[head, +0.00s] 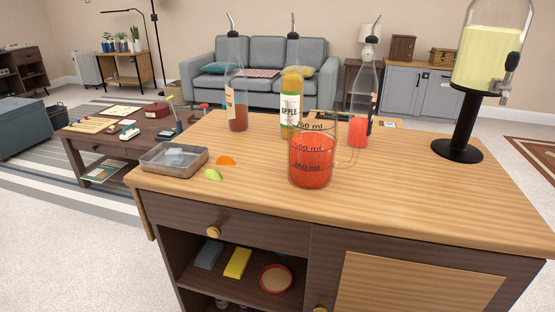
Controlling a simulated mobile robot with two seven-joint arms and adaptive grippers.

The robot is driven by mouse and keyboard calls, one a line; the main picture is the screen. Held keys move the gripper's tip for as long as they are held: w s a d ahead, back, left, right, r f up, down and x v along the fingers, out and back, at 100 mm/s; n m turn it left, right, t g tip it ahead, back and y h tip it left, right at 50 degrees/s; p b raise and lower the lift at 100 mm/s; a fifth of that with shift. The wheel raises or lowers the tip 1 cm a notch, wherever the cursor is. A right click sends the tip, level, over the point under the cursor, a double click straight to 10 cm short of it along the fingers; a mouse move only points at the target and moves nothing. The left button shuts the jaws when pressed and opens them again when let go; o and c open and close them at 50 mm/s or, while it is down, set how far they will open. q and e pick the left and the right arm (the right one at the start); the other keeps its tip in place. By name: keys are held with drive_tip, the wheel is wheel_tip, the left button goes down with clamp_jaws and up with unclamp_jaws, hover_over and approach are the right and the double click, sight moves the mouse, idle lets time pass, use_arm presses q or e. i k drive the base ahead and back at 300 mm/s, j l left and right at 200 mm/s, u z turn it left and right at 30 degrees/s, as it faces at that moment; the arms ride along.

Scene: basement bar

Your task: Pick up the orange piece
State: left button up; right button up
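The orange piece (226,160) is a small, bright orange wedge lying on the wooden top of the bar cabinet (420,205). It sits to the right of a clear container with a grey rim and behind a green lime piece (213,175). A measuring jug with red liquid (311,163) stands to its right. Nothing covers the orange piece. Neither of my grippers shows in the head view.
The clear container (158,170) holds pale, ice-like pieces near the left edge. Bottles with red-brown liquid (238,112), apple juice (291,115) and red liquid (358,130) stand behind. A drink dispenser (458,150) stands at the right. The front right top is clear.

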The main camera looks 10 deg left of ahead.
sight(224, 160)
drive_tip(key=j+z, duration=0.9)
drive_tip(key=z, duration=0.15)
drive_tip(key=j+z, duration=0.15)
drive_tip(key=j, duration=0.25)
drive_tip(key=k+j+z, duration=0.15)
drive_tip(key=j, duration=0.2)
drive_tip(key=k+j+z, duration=0.1)
drive_tip(key=j, duration=0.25)
